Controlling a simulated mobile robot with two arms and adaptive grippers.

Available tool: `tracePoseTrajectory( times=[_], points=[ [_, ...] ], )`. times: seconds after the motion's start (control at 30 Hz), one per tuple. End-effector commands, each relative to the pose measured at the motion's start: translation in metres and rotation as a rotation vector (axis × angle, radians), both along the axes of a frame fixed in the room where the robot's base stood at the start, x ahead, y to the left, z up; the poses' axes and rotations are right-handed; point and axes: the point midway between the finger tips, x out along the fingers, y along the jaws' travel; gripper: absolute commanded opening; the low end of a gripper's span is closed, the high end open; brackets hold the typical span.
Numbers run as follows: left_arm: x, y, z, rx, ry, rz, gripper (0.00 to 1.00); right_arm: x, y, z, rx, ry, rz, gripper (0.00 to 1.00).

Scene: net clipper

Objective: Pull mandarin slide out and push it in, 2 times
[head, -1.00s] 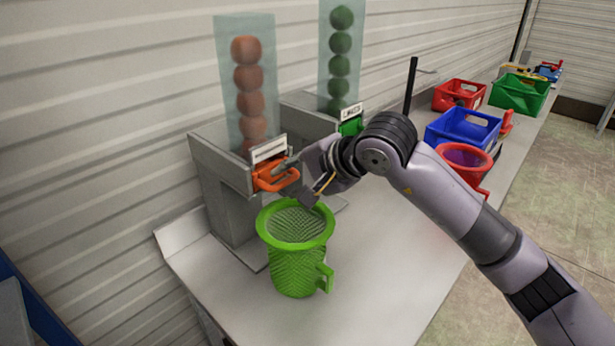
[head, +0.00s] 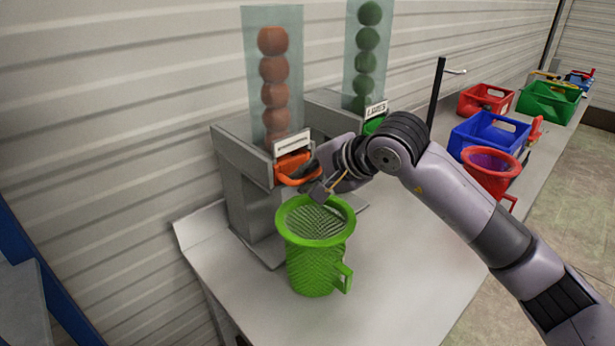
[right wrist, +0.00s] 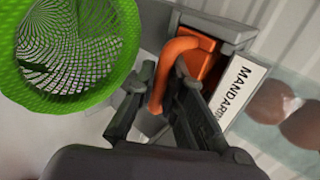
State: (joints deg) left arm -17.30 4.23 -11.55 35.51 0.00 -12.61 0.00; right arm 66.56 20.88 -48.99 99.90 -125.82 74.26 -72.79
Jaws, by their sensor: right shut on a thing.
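The orange mandarin slide (head: 293,165) sits at the front of the grey dispenser (head: 243,160), under a white label and a clear tube (head: 254,75) of orange balls. My right gripper (head: 312,184) is at the slide's looped handle. In the right wrist view, the orange handle (right wrist: 158,92) lies between the two dark fingers of my right gripper (right wrist: 166,78), which is shut on it. The slide's block (right wrist: 203,66) shows behind, beside the label reading MANDARIN. How far out the slide is, I cannot tell. My left gripper is not in view.
A green mesh cup (head: 316,268) stands just below the slide; its rim (right wrist: 128,50) is close to my fingers. A second dispenser with green balls (head: 366,62) is behind my arm. Blue (head: 478,138), red (head: 480,102) and green crates and a red cup (head: 490,178) stand farther right.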

Motion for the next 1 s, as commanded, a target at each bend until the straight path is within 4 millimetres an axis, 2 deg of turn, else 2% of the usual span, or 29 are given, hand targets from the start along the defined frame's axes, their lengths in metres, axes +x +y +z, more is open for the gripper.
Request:
tracePoseTrajectory(
  times=[0.33,1.0],
  points=[
    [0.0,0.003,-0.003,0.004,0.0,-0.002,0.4,-0.003,-0.004,-0.001,0.0,0.0,-0.001,0.0],
    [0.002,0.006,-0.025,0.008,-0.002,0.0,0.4,-0.037,-0.038,-0.002,-0.001,0.0,-0.001,0.0]
  ],
)
